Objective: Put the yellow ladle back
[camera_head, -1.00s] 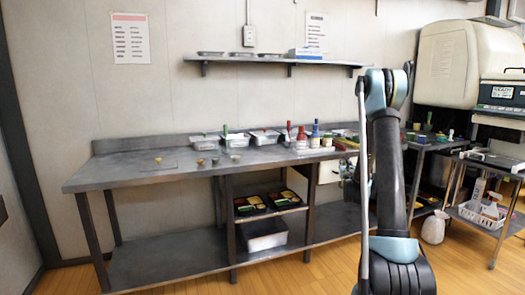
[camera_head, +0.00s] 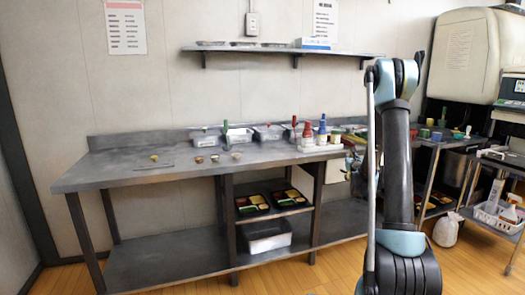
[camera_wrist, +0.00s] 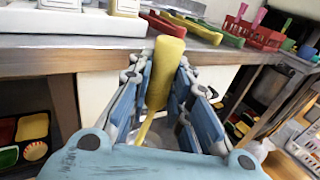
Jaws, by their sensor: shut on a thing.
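In the wrist view, the yellow ladle (camera_wrist: 164,68) stands between the blue-grey fingers of my gripper (camera_wrist: 163,82), which is shut on its thick handle. Its thinner shaft runs down toward the palm, and its bowl end is not clearly visible. The ladle is held in front of the counter edge, with its top end about level with the counter in the picture. In the head view my own arm rises at the right, and I cannot make out the gripper or ladle there.
The steel counter (camera_head: 130,175) carries several pans, small cups and squeeze bottles (camera_head: 307,132). In the wrist view, red, green and yellow utensils (camera_wrist: 200,27) lie by its edge, with a red rack (camera_wrist: 252,33) farther right. Bento trays (camera_head: 252,204) sit on a shelf below.

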